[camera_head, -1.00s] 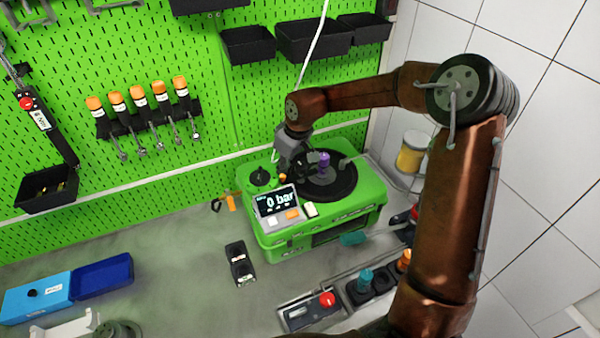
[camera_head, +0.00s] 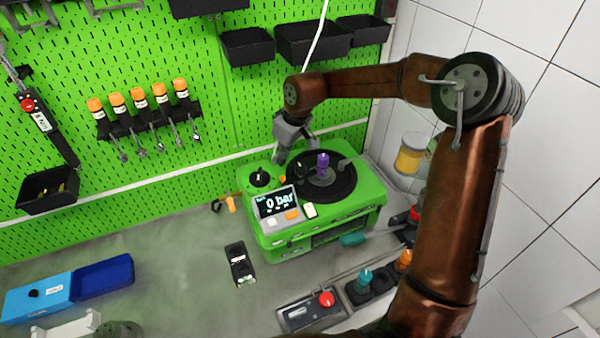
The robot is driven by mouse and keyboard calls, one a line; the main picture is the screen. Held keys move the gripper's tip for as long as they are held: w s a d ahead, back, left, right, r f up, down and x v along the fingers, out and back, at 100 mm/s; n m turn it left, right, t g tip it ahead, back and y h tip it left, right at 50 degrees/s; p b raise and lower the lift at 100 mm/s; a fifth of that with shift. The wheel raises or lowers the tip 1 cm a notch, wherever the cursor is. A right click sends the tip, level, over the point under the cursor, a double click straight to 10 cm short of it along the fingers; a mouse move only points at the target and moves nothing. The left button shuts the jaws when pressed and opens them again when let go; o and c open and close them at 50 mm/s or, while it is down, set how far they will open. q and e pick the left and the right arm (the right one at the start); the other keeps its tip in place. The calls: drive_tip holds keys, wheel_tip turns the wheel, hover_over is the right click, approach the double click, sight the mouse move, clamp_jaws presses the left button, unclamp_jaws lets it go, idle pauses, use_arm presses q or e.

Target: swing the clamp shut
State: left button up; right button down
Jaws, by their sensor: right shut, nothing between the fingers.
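The green pump testbench (camera_head: 362,203) stands on the bench with a display reading 0 bar. A purple part (camera_head: 323,160) stands upright in the middle of its round black plate (camera_head: 340,187). A thin grey clamp arm (camera_head: 352,160) shows at the right rim of the plate; whether it touches the purple part I cannot tell. My right gripper (camera_head: 280,158) is shut and empty, pointing down behind the left side of the plate, apart from the purple part. Its fingertips are small and dark here. My left gripper is not clearly in view.
A black knob (camera_head: 260,178) sits on the testbench's left top. Blue bins (camera_head: 102,276) stand at left.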

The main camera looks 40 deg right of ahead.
drive_tip(key=shift+r+p, duration=0.8)
drive_tip(key=shift+r, duration=1.65)
